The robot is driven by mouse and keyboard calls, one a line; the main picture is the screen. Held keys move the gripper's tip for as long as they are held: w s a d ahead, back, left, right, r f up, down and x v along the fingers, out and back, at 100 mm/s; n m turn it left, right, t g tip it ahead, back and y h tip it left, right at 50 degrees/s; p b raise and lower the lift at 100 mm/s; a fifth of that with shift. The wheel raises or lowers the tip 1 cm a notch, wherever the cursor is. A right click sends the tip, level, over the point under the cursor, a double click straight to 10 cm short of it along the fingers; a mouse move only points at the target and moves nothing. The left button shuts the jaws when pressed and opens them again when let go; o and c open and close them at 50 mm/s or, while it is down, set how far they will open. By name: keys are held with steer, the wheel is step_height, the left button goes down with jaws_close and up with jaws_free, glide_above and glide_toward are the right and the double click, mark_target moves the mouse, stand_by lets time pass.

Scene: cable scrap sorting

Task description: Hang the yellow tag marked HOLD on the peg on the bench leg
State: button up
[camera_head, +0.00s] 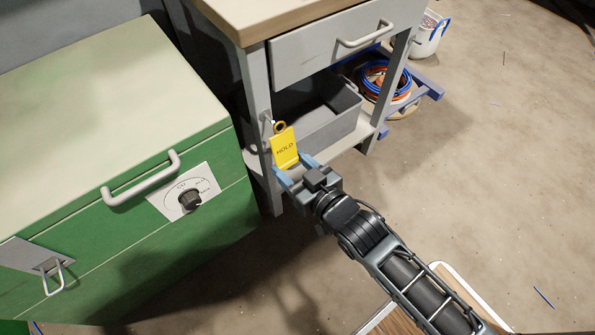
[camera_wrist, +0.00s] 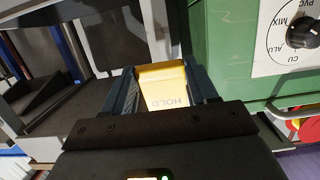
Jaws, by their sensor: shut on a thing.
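The yellow tag marked HOLD (camera_head: 284,151) stands upright between the fingers of my gripper (camera_head: 291,165), with its ring (camera_head: 279,127) at the top. The peg (camera_head: 267,118) shows as a small pale piece on the near bench leg (camera_head: 258,90). The ring is close beside the peg in the head view; I cannot tell whether it is around it or touching. In the wrist view, the tag (camera_wrist: 163,92) sits between both fingers of my gripper (camera_wrist: 163,85), its lettering upside down. The ring and peg cannot be made out there.
The green cabinet (camera_head: 100,150) with a handle (camera_head: 140,178) and dial (camera_head: 190,198) stands close at left. The bench drawer (camera_head: 320,48) is above the tag. A grey bin (camera_head: 335,125) sits on the lower shelf. Open floor (camera_head: 490,150) lies to the right.

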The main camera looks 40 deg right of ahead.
steer(key=shift+b+x, duration=0.45)
steer(key=shift+x, duration=0.75)
steer(key=shift+w+f, duration=0.25)
steer(key=shift+w, duration=0.4)
steer(key=shift+c, duration=0.4)
steer(key=o, duration=0.9)
steer(key=shift+o, duration=0.2)
